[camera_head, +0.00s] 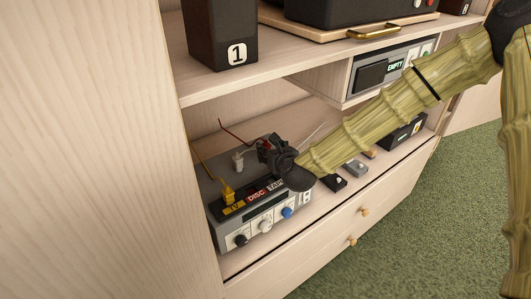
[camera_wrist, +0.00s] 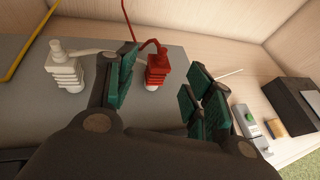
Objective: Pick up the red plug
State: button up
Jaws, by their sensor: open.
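The red plug (camera_wrist: 157,68) stands on the grey top of the labelled box (camera_head: 216,217), with a thin red cable rising from it. In the wrist view it sits between the two green-padded fingers of my gripper (camera_wrist: 158,98), nearer the left finger. My gripper is open, and I see no clear contact with the plug. In the head view my gripper (camera_head: 272,150) is low over the box and hides most of the plug. A white plug (camera_wrist: 66,69) stands to its left, and a yellow plug (camera_head: 228,193) is near the box's front left.
The box stands on a wooden shelf, under an upper shelf (camera_head: 290,66) with a dark box marked 1 (camera_head: 220,40). Small grey and black devices (camera_head: 355,168) lie right of my gripper. A wooden side panel (camera_head: 95,150) closes the left.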

aim_at(267, 146)
jog(key=shift+x, duration=2.65)
jog(key=shift+f, duration=0.1)
jog(key=c, duration=1.1)
jog(key=shift+c, duration=0.2)
